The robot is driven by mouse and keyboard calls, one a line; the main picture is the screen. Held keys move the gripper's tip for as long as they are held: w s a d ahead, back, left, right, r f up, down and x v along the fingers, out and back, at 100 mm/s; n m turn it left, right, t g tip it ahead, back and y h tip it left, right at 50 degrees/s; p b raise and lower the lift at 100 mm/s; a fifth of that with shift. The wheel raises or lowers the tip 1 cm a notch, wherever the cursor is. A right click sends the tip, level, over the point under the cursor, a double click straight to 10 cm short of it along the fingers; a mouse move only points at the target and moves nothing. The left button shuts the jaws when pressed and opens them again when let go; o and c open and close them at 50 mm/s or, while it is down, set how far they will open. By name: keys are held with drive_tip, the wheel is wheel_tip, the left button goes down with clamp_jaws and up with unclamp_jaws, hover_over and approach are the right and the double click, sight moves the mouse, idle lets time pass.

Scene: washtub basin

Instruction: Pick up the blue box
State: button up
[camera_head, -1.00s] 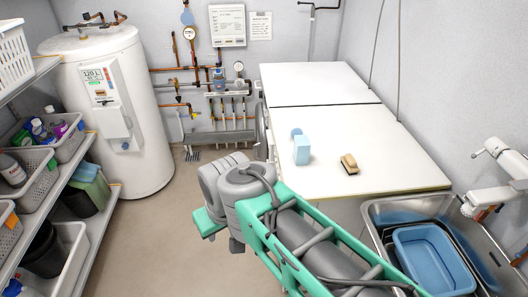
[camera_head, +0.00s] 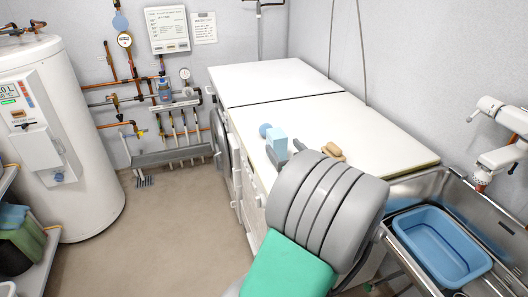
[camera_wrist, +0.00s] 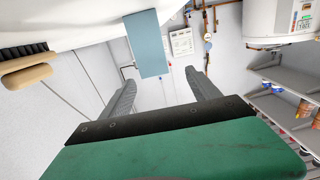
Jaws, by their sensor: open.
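The light blue box (camera_head: 277,144) stands upright on the white worktop near its front edge. In the wrist view the box (camera_wrist: 147,44) shows at top centre, beyond the fingertips and roughly in line with the gap between them. My gripper (camera_wrist: 160,77) is open and empty, with its two grey fingers spread apart. In the head view my grey wrist hides most of the gripper. Grey finger parts (camera_head: 286,152) show close to the box, and I cannot tell there whether they touch it.
A wooden brush (camera_head: 334,152) lies right of the box, partly behind my wrist. A sink with a blue basin (camera_head: 441,246) is at lower right. A white water heater (camera_head: 55,130) stands at left.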

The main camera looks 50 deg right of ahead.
sight(277, 133)
drive_tip(key=shift+h, duration=0.3)
drive_tip(key=p+x, duration=0.1)
drive_tip(key=x, duration=0.7)
drive_tip(key=shift+d+p, duration=0.4)
drive_tip(key=shift+d, duration=0.05)
drive_tip(key=shift+c, duration=0.3)
clamp_jaws()
